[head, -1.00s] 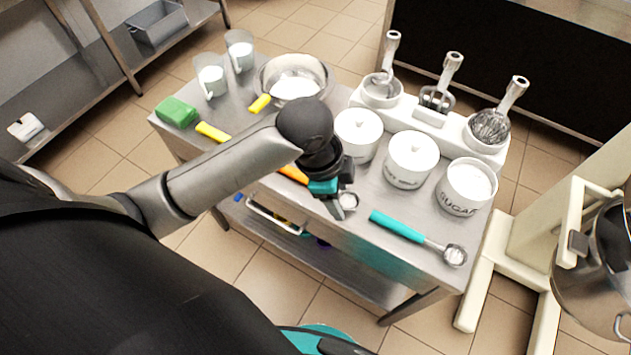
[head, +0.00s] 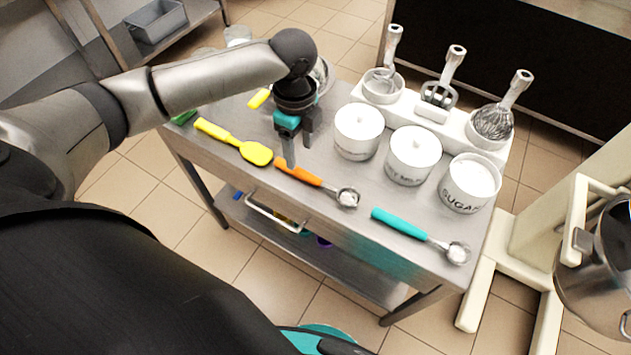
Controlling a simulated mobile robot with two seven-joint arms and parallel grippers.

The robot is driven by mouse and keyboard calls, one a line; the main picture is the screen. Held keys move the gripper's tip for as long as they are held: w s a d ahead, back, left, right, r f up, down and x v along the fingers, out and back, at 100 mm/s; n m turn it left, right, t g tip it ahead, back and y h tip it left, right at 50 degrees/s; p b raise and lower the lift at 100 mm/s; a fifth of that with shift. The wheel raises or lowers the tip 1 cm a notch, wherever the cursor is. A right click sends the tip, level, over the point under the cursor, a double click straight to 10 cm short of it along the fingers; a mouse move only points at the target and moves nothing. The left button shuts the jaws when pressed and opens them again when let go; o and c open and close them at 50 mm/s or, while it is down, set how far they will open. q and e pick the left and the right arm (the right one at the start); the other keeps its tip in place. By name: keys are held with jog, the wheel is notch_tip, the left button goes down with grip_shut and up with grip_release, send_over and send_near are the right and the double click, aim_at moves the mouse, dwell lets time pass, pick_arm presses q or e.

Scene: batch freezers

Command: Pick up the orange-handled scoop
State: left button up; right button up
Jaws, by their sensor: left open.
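The orange-handled scoop (head: 303,175) lies on the steel table, its metal bowl (head: 347,198) towards the right. My left gripper (head: 299,152) is open and empty, pointing down just above and behind the left end of the orange handle. One finger overlaps the handle's end in the picture; I cannot tell whether it touches. My right gripper is not in view.
A teal-handled scoop (head: 400,223) lies to the right and a yellow spatula (head: 234,142) to the left. White canisters (head: 414,155) stand behind the scoops. My left arm partly hides a metal bowl (head: 324,77). The table's front edge (head: 270,185) is close to the scoop.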

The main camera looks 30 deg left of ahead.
aim_at(302, 171)
pick_arm(q)
notch_tip(302, 171, down, 3)
jog(key=shift+f, duration=0.1)
jog(key=f, duration=0.1)
jog(key=f+b, duration=0.1)
jog(key=f, duration=0.1)
jog(key=f+b, duration=0.1)
jog(key=f, duration=0.1)
jog(key=shift+w+f, duration=0.15)
jog(key=shift+w, duration=0.15)
jog(key=shift+c, duration=0.4)
grip_shut()
